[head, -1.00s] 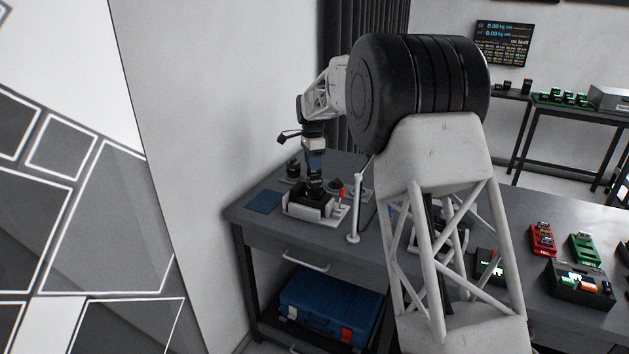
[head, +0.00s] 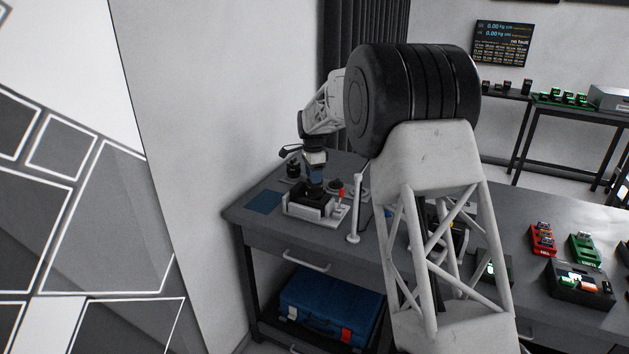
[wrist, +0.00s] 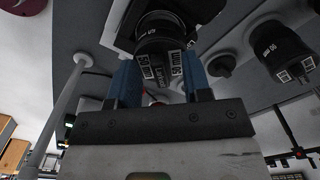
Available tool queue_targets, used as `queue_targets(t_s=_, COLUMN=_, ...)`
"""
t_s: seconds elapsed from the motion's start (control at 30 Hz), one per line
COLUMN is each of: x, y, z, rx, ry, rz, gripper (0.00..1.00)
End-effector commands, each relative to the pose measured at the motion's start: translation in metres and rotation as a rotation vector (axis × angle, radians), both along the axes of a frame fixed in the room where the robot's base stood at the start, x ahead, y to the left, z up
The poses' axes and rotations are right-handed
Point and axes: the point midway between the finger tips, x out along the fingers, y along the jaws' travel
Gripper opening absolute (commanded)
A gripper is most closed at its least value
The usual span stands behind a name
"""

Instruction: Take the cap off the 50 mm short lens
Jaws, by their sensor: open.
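The 50 mm short lens (wrist: 160,42) is a black cylinder with white label patches, seen in the wrist view between my fingers. My gripper (wrist: 160,82) is open, with one blue finger on each side of the lens's near end. I cannot tell whether the fingers touch it. In the head view my gripper (head: 315,174) points down over a white fixture (head: 298,212) on the bench. The lens is mostly hidden there by the fingers. The cap's edge cannot be made out clearly.
Another labelled black lens (wrist: 278,48) stands to the right in the wrist view. A white post (head: 354,210) stands right of the fixture, near a red-topped lever (head: 341,193). A blue mat (head: 264,201) lies left. The wall is close on the left.

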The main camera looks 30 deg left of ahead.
Motion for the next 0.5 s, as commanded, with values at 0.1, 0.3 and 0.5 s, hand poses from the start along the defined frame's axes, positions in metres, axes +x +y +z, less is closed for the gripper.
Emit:
queue_targets(t_s=0.1, x=0.0, y=0.0, z=0.0001, rx=0.0, ry=0.0, rz=0.0, gripper=0.4)
queue_targets(t_s=0.3, x=0.0, y=0.0, z=0.0002, rx=0.0, ry=0.0, rz=0.0, gripper=0.09)
queue_targets(t_s=0.5, x=0.0, y=0.0, z=0.0001, rx=0.0, ry=0.0, rz=0.0, gripper=0.0)
